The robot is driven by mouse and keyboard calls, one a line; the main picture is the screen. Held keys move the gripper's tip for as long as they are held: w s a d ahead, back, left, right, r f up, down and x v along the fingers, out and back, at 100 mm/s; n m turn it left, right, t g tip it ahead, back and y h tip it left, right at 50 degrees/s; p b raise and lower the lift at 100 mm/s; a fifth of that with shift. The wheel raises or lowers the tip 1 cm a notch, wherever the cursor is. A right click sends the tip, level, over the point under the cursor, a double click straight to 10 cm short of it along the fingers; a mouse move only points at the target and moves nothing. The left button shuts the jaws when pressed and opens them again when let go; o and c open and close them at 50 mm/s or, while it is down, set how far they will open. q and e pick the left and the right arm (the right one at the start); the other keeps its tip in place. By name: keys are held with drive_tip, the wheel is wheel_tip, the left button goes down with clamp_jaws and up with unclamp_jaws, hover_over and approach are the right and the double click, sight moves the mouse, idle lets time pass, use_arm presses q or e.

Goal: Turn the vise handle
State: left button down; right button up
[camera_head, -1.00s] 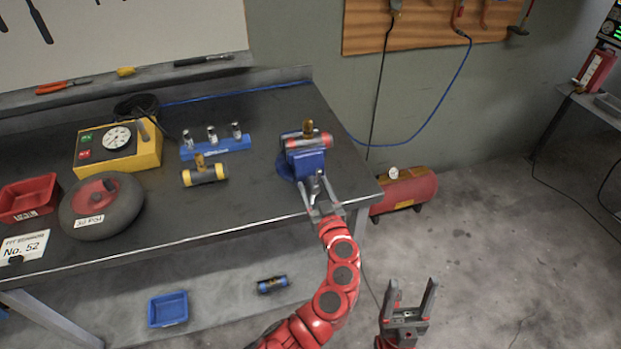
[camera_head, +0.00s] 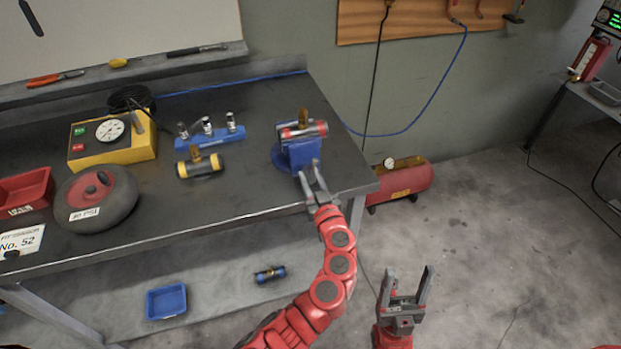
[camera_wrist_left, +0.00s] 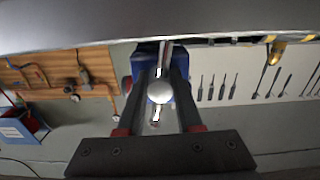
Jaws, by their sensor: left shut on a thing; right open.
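The blue vise (camera_head: 299,156) sits at the right front corner of the workbench. A dark cylinder with red bands (camera_head: 303,131) and a brass stem on top is held in its jaws. My left gripper (camera_head: 311,174) is at the front of the vise, shut on the vise handle. The left wrist view shows the handle (camera_wrist_left: 160,92), a metal bar with a round end, between the fingers, with the blue vise body behind it. In the head view the gripper mostly hides the handle. My right gripper (camera_head: 408,290) is open and empty, in front of the bench over the floor.
A yellow-banded cylinder (camera_head: 200,165), a blue holder (camera_head: 210,138) with metal pins, a yellow gauge box (camera_head: 112,140), a wheel (camera_head: 97,200) and a red bin (camera_head: 25,190) stand left on the bench. A red tank (camera_head: 400,182) is on the floor right of it.

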use_arm(q)
drive_tip(key=shift+f+m+b, duration=0.2)
drive_tip(key=shift+m+b, duration=0.95)
drive_tip(key=shift+m, duration=0.05)
drive_tip(key=m+b, duration=0.1)
drive_tip(key=m, duration=0.2)
drive_tip(key=shift+r+m+b, duration=0.15)
drive_tip(key=shift+m+b, duration=0.15)
drive_tip(key=shift+b, duration=0.1)
drive_tip(key=m, duration=0.3)
drive_tip(key=shift+r+m+b, duration=0.1)
drive_tip(key=shift+m+b, duration=0.2)
drive_tip(key=shift+m, duration=0.1)
drive_tip(key=m, duration=0.3)
drive_tip(key=shift+a+m, duration=0.1)
drive_tip(key=shift+m, duration=0.2)
drive_tip(key=m+p, duration=0.1)
drive_tip(key=m, duration=0.2)
drive_tip(key=shift+m, duration=0.3)
drive_tip(key=m+p, duration=0.2)
drive_tip(key=m, duration=0.1)
drive_tip(key=shift+r+m, duration=0.1)
drive_tip(key=shift+m, duration=0.2)
drive_tip(key=m+p, duration=0.3)
drive_tip(key=m, duration=0.2)
drive_tip(key=m+p, duration=0.1)
drive_tip(key=m, duration=0.1)
drive_tip(key=shift+m+p, duration=0.35)
drive_tip(key=shift+m, duration=0.45)
